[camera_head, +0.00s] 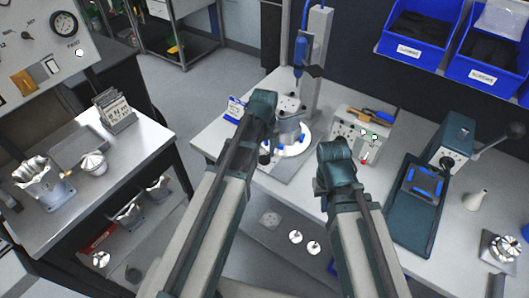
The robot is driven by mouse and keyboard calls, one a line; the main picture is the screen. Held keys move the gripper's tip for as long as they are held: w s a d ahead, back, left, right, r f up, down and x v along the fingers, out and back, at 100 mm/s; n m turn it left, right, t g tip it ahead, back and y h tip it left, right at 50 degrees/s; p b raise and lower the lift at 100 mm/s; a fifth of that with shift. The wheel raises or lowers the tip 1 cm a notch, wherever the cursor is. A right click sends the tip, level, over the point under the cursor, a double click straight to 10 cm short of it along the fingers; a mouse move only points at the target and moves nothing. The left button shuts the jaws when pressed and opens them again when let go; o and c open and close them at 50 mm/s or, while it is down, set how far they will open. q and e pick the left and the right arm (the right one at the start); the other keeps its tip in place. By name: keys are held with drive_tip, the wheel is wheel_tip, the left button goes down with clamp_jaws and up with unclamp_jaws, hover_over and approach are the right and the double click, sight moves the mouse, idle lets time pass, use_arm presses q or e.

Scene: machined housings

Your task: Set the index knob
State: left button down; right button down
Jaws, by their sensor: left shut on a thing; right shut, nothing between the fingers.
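An indexing fixture with a round white plate (300,147) stands on a grey base on the workbench, and a machined metal housing (290,127) sits on it with blue pieces around. My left gripper (265,146) is at the left side of this fixture, with its fingers mostly hidden by my own wrist. It is shut on a small part there, which appears to be the index knob; the knob itself is not clearly visible. My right gripper (326,190) is shut and empty, over the bench front right of the fixture; its fingertips are mostly hidden.
A control box (350,135) with buttons stands behind my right gripper. A blue post tool (302,45) rises behind the fixture. A green press (457,140) and its tray are at the right. Blue bins (421,34) hang at the back. A side table (140,140) holds metal parts.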

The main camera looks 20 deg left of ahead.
use_arm(q)
drive_tip(key=shift+n, duration=0.7)
drive_tip(key=shift+c, duration=1.2)
unclamp_jaws()
drive_tip(key=shift+w, duration=0.1)
